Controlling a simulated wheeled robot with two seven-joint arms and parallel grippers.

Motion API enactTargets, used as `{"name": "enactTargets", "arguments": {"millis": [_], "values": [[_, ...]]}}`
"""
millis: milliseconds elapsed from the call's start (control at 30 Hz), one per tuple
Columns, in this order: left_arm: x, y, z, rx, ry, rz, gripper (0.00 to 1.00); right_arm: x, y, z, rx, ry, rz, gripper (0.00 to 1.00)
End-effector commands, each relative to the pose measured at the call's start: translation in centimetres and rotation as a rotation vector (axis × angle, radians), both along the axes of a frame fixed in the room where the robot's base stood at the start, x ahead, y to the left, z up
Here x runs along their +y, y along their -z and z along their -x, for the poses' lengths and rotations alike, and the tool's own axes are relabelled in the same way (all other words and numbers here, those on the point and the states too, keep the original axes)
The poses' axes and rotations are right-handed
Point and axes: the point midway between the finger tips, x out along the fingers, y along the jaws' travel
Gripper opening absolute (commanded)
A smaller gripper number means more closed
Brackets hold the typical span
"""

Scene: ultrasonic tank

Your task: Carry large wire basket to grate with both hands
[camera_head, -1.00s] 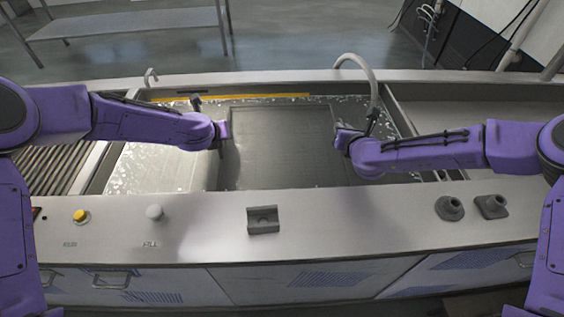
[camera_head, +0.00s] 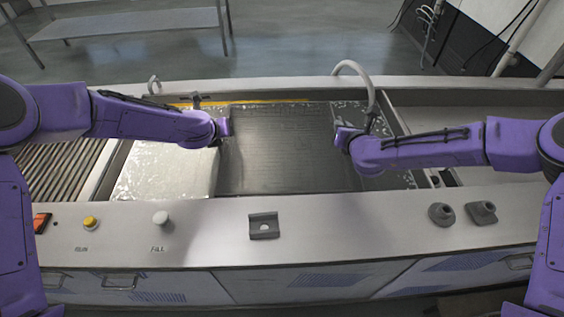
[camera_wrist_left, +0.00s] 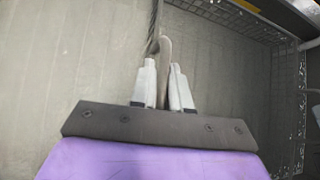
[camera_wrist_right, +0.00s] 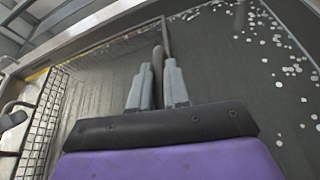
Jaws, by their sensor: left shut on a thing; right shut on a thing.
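The large wire basket (camera_head: 290,150) is between my two grippers in the head view, over the water tank. Its mesh wall shows in the left wrist view (camera_wrist_left: 287,95) and the right wrist view (camera_wrist_right: 42,125). My left gripper (camera_head: 225,128) is shut on the basket's left side, where a thin upright handle or rim passes between the fingers. My right gripper (camera_head: 345,136) is shut on the opposite side in the same way. The basket looks about level; its underside is hidden. The slatted grate (camera_head: 55,165) lies left of the tank, partly under my left arm.
The tank's water (camera_head: 165,170) shows left of the basket. A curved hose (camera_head: 362,75) stands at the tank's back right. The front counter (camera_head: 340,215) carries knobs and a small grey bracket (camera_head: 264,225). A metal table (camera_head: 130,25) stands behind.

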Motion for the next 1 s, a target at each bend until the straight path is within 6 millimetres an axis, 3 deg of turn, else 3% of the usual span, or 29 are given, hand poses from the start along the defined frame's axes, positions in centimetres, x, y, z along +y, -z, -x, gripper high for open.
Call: {"name": "enactTargets", "arguments": {"millis": [33,100,667,1000], "values": [[0.0,-1.2,-0.1,-0.003,-0.001,0.000,0.00,0.0,-1.2,-0.1,-0.003,0.001,0.000,0.00],[0.0,-1.4,-0.1,-0.002,0.000,0.000,0.00,0.0,-1.4,-0.1,-0.002,0.001,-0.001,0.00],[0.0,-1.1,-0.1,-0.003,-0.001,0.000,0.00,0.0,-1.1,-0.1,-0.003,0.001,-0.001,0.00],[0.0,2.4,-0.1,-0.002,0.000,0.000,0.00,0.0,2.4,-0.1,-0.003,0.001,-0.001,0.00]]}}
